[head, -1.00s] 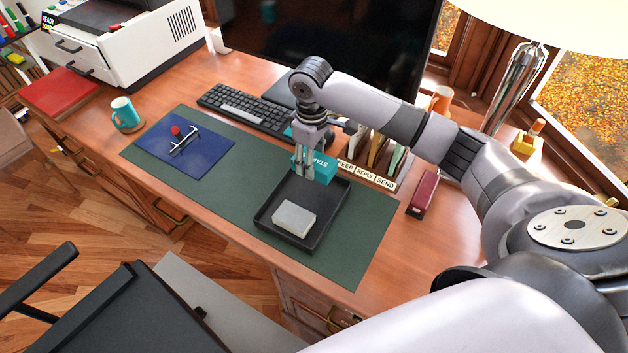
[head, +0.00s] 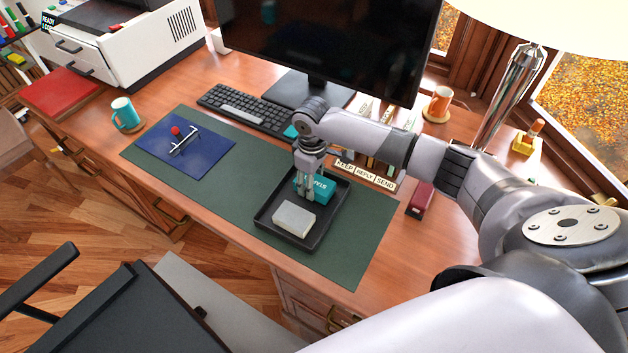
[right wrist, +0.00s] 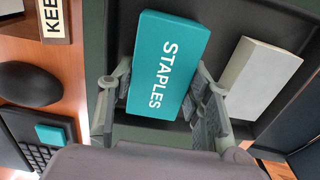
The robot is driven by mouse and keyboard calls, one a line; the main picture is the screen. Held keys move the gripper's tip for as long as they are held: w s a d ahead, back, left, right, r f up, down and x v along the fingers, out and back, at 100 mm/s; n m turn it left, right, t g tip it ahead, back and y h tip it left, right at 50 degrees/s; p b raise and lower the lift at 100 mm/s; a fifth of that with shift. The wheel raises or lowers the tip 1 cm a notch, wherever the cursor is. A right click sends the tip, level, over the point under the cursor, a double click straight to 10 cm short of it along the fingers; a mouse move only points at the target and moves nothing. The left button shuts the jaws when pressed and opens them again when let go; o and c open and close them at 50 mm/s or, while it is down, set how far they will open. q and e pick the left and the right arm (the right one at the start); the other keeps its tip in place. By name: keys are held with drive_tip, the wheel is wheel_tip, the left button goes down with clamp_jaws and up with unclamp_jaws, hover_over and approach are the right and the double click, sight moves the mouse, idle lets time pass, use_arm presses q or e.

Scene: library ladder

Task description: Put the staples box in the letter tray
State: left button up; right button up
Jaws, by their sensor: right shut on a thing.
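The teal staples box (head: 318,188) is between the fingers of my right gripper (head: 308,194), over the back part of the black letter tray (head: 265,216). In the right wrist view, the staples box (right wrist: 165,68) shows its white lettering, with my right gripper's fingers (right wrist: 162,95) on both of its sides. The tray floor (right wrist: 285,18) lies around and behind it. I cannot tell whether the box touches the floor. My left gripper is not in view.
A pale grey block (head: 294,219) lies in the front of the tray, beside the staples box. A sorter with labelled slots (head: 368,176) stands behind the tray, and a dark red stapler-like object (head: 420,200) is to its right.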

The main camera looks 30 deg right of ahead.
drive_tip(key=o, duration=1)
drive_tip(key=shift+f, duration=0.1)
drive_tip(key=shift+o, duration=0.2)
wheel_tip(320, 180, up, 12)
drive_tip(key=shift+r, duration=0.2)
